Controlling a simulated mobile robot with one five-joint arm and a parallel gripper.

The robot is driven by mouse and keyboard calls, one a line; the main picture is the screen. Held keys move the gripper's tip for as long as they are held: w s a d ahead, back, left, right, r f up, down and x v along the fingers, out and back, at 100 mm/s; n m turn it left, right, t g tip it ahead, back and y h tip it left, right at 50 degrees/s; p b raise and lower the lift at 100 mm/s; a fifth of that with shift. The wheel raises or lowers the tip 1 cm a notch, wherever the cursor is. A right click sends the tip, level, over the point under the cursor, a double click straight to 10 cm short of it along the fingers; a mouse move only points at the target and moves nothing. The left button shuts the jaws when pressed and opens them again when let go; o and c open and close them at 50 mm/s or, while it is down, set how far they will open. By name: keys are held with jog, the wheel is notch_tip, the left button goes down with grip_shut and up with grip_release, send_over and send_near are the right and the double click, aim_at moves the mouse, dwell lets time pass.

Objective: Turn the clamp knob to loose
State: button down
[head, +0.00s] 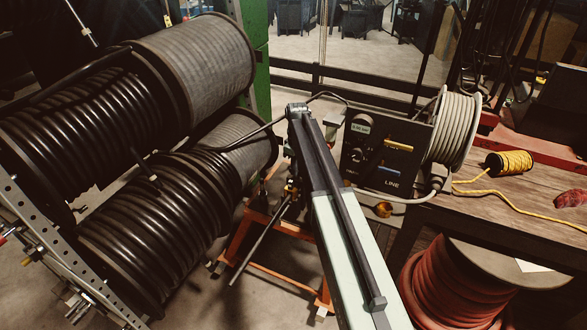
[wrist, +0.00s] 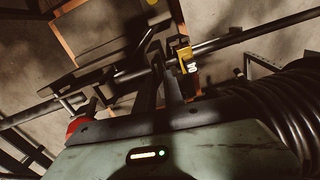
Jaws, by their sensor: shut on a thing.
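My gripper (wrist: 163,68) reaches down to a dark horizontal rod in the wrist view. Its two dark fingers close together at the rod, shut on the clamp knob, which they mostly hide. A small yellow piece (wrist: 185,57) with a pale mark sits on the rod, just right of the fingertips. I cannot tell how far the knob is turned. In the head view, my arm reaches forward and its end hangs down beside the hose reels, where the gripper is small and dark.
Large black hose reels (head: 165,220) stand close on the left. A dark control box (head: 385,150) and a grey cable reel (head: 455,130) are at right on the wooden bench (head: 520,205). A red hose reel (head: 450,290) stands below. An orange frame (head: 270,262) is on the floor.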

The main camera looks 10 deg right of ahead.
jog(key=shift+w+n, duration=0.15)
jog(key=shift+n, duration=0.45)
jog(key=c, duration=1.4)
grip_release()
jog(key=shift+f, duration=0.1)
jog(key=shift+c, duration=0.2)
notch_tip(320, 180, up, 8)
jog(key=p, duration=0.8)
